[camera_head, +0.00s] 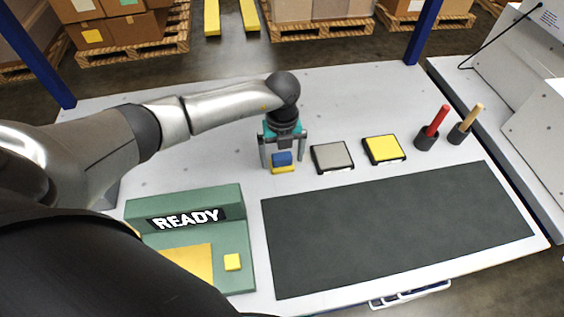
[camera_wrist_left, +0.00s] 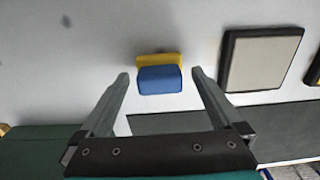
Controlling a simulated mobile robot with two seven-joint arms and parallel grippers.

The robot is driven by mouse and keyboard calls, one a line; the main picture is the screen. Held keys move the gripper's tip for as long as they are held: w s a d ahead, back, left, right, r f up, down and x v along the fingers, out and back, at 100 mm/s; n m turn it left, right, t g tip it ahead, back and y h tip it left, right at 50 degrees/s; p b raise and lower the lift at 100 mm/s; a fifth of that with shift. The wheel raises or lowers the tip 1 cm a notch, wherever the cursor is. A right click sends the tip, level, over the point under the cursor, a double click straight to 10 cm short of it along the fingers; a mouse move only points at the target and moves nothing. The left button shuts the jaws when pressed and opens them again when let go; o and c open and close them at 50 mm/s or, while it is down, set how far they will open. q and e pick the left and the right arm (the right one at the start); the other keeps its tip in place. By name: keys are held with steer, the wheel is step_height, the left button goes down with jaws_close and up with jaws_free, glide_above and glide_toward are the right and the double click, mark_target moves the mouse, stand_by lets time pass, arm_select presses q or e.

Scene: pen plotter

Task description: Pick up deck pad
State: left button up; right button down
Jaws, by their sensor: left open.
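The deck pad is most likely the small block with a blue top (camera_head: 282,158) and a yellow base (camera_head: 284,170), on the light grey table. In the left wrist view, its blue part (camera_wrist_left: 160,79) and yellow part (camera_wrist_left: 158,58) lie just beyond and between the fingertips. My left gripper (camera_head: 284,160) is open, pointing down over the block with one finger on each side. In the left wrist view, the open fingers (camera_wrist_left: 161,76) show no clear contact with it. My right gripper is not in view.
A grey pad (camera_head: 332,156) and a yellow pad (camera_head: 384,149) in black frames sit to the right. Beyond them stand red (camera_head: 437,121) and wooden (camera_head: 471,118) handles in dark cups. A dark mat (camera_head: 395,228) lies in front. A green console (camera_head: 235,211) reads READY.

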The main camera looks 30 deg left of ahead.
mark_target(282, 155)
arm_select(q)
steer(key=shift+f, duration=0.5)
steer(key=c, duration=1.3)
steer(key=shift+r, duration=0.15)
step_height(282, 155, up, 20)
steer(key=p, duration=0.3)
